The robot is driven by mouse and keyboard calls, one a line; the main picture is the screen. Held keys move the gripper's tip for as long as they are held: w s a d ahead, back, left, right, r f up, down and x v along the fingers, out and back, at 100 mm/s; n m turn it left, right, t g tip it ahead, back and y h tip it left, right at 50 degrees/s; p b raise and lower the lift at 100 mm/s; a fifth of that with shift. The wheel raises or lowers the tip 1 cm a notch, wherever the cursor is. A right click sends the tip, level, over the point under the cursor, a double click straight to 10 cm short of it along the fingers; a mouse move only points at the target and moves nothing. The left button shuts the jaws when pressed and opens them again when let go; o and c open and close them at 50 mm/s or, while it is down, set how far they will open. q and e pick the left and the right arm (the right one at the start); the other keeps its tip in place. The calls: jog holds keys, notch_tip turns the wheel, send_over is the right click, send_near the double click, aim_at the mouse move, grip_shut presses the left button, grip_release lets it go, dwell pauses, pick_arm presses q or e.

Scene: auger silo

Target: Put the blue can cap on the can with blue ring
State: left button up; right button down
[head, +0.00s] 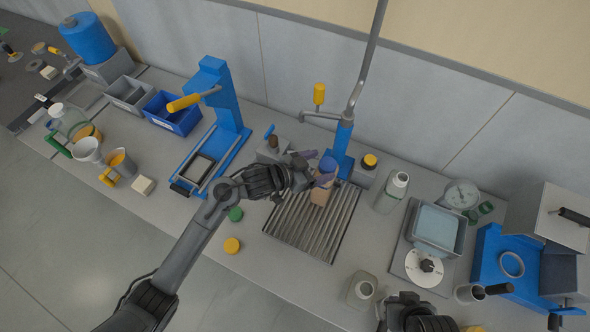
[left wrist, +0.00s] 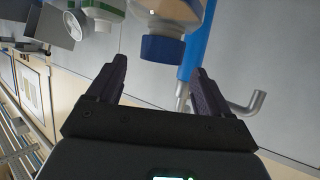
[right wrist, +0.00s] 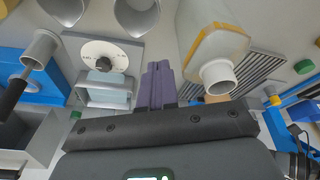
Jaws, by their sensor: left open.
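The blue can cap (head: 328,164) sits on top of a tan-looking can (head: 320,196) at the back of the ribbed rack. My left gripper (head: 313,170) is open around the cap's area; contact cannot be told. My right gripper (right wrist: 158,85) is shut and empty, near an open-necked can with an orange band (right wrist: 215,45). I cannot make out a blue ring on any can.
A green cap (head: 235,214) and a yellow cap (head: 232,245) lie left of the ribbed rack (head: 310,235). A pale can (head: 392,190) stands right of it. A blue post (head: 342,145) with a bent pipe stands close behind my left gripper.

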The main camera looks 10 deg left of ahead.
pick_arm(q)
jog(key=v, duration=0.9)
jog(key=s+a+f+n+g+y, duration=0.2)
jog(key=s+a+y, duration=0.3)
jog(key=s, duration=0.7)
jog(key=s+a+f+n+g+y, duration=0.3)
jog(key=s+a, duration=0.5)
jog(key=s, duration=0.5)
notch_tip(320, 180, down, 2)
jog(key=n+y, duration=0.1)
jog(key=n, duration=0.1)
jog(key=shift+f+n+y, duration=0.2)
jog(key=shift+n+y, duration=0.1)
jog(key=shift+y, duration=0.1)
jog(key=shift+d, duration=0.1)
notch_tip(320, 180, up, 19)
jog(key=p, duration=1.8)
jog(key=shift+f+p, duration=0.25)
jog(key=shift+p, duration=0.15)
